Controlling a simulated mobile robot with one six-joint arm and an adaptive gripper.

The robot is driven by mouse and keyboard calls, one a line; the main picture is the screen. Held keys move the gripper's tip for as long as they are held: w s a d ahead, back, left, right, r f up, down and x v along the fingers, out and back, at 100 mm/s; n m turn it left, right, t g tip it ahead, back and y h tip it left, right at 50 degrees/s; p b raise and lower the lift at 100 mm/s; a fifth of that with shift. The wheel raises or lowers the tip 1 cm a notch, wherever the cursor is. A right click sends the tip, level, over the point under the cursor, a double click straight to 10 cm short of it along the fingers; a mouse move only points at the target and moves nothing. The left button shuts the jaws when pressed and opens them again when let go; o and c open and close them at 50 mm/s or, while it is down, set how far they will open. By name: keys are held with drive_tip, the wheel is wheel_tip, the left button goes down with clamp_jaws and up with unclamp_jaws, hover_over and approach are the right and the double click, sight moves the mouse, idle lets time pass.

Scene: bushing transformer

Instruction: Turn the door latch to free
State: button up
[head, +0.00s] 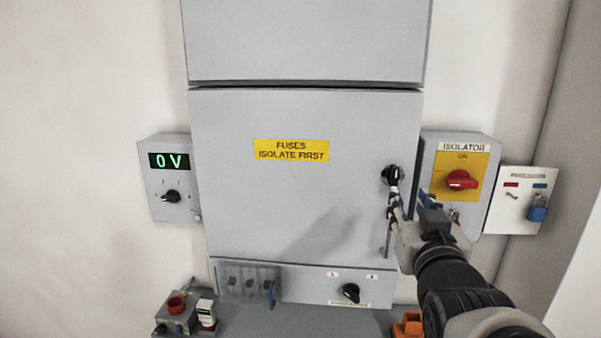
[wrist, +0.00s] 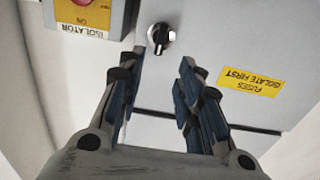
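The door latch (head: 392,174) is a small black round knob with a metallic part, at the right edge of the grey cabinet door (head: 230,195). It also shows in the wrist view (wrist: 160,38), where the picture is upside down. My gripper (head: 394,200) is at the latch in the head view and partly covers the area just below it. In the wrist view my gripper (wrist: 158,62) is open, with its blue-padded fingers apart and nothing between them. The latch lies just beyond the gap between the fingertips. I cannot tell whether a finger touches it. The door looks closed.
An isolator box (head: 480,155) with a red handle stands close right of the door. Beyond it is a white panel (head: 512,212) with a blue padlock. A meter box (head: 158,165) reads 0 V at left. A ledge (head: 300,322) with small devices lies below.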

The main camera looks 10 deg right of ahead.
sight(396, 178)
drive_tip(key=x, duration=1.1)
drive_tip(key=shift+w+f, duration=0.1)
drive_tip(key=shift+w, duration=0.15)
drive_tip(key=shift+c, duration=0.2)
clamp_jaws()
